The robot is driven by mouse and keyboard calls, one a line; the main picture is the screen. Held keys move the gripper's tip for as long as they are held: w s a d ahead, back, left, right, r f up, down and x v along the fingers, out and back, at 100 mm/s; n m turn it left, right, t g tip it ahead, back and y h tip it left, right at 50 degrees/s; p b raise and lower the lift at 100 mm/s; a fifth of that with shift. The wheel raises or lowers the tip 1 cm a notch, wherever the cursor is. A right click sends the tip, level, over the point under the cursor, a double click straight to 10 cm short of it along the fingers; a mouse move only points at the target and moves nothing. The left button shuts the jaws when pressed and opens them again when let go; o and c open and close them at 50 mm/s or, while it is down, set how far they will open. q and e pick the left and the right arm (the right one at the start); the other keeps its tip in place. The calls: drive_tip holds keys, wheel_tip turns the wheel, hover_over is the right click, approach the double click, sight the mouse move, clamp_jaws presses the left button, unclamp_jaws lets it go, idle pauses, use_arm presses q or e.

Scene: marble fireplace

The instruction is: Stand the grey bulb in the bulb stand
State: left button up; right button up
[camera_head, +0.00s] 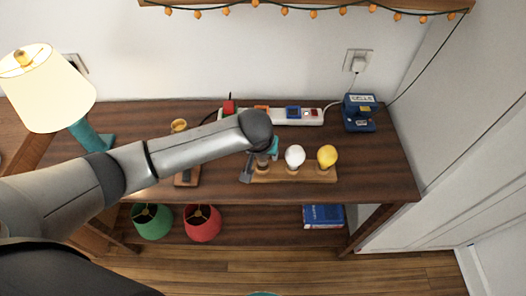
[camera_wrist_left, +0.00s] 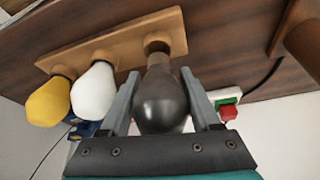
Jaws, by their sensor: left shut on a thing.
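The wooden bulb stand (camera_head: 308,176) lies on the dark wooden table; it also shows in the left wrist view (camera_wrist_left: 112,40). A white bulb (camera_head: 295,156) and a yellow bulb (camera_head: 327,156) stand in its middle and right places. My left gripper (camera_head: 260,162) is at the stand's left end. In the left wrist view its fingers (camera_wrist_left: 160,76) are shut on the grey bulb (camera_wrist_left: 160,100), whose neck points at the stand's end hole. I cannot tell whether its base sits in that hole. The arm mostly hides the grey bulb in the head view. My right gripper is not in view.
A white power strip (camera_head: 283,117) with plugs lies behind the stand. A blue device (camera_head: 359,114) is at the back right, and a lit lamp (camera_head: 50,92) at the left. Green (camera_head: 152,221) and red (camera_head: 202,223) shades sit on the lower shelf. The tabletop right of the stand is clear.

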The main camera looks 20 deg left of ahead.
sight(263, 160)
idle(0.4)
use_arm(q)
drive_tip(key=shift+p, duration=0.5)
drive_tip(key=shift+f+b, duration=0.5)
drive_tip(key=shift+f, duration=1.1)
drive_tip(key=o, duration=1.4)
drive_tip(key=p+v, duration=0.4)
drive_tip(key=v, duration=1.1)
drive_tip(key=shift+r, duration=0.15)
drive_tip(key=shift+s, duration=0.1)
